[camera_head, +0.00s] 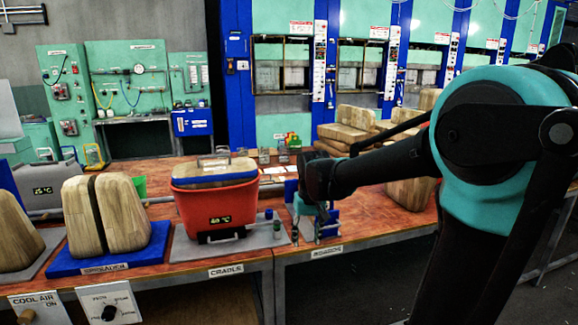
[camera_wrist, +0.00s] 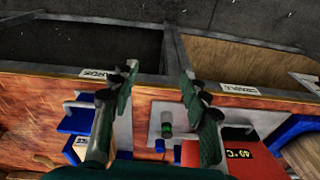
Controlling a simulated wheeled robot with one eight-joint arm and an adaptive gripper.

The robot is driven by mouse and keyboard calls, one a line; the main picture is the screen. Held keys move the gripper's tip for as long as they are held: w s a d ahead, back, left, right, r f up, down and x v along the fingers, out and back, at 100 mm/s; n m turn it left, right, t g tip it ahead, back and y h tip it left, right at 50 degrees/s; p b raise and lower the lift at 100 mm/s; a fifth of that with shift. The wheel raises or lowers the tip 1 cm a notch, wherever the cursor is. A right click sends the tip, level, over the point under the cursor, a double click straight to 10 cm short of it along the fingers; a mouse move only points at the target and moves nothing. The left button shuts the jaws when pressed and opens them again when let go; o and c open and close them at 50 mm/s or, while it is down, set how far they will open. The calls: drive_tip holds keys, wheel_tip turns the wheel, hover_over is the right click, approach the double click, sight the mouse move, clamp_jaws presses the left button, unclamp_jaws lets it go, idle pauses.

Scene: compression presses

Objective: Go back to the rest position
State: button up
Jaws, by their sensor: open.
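My gripper (camera_head: 307,236) hangs at the front edge of the workbench, just right of the red container, at the end of my arm reaching in from the right. In the wrist view its two fingers (camera_wrist: 160,80) are spread apart with nothing between them.
Left of the container, a split wooden block (camera_head: 104,215) stands on the blue spreader base (camera_head: 75,262). Wooden pieces (camera_head: 348,128) lie on the bench behind my arm. Dark floor (camera_head: 385,285) lies in front of the right bench.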

drive_tip(key=s+d+f+m+t, duration=0.2)
drive_tip(key=s+d+f, duration=1)
drive_tip(key=s, duration=0.3)
drive_tip(key=shift+d+t, duration=0.4)
drive_tip(key=shift+d, duration=0.5)
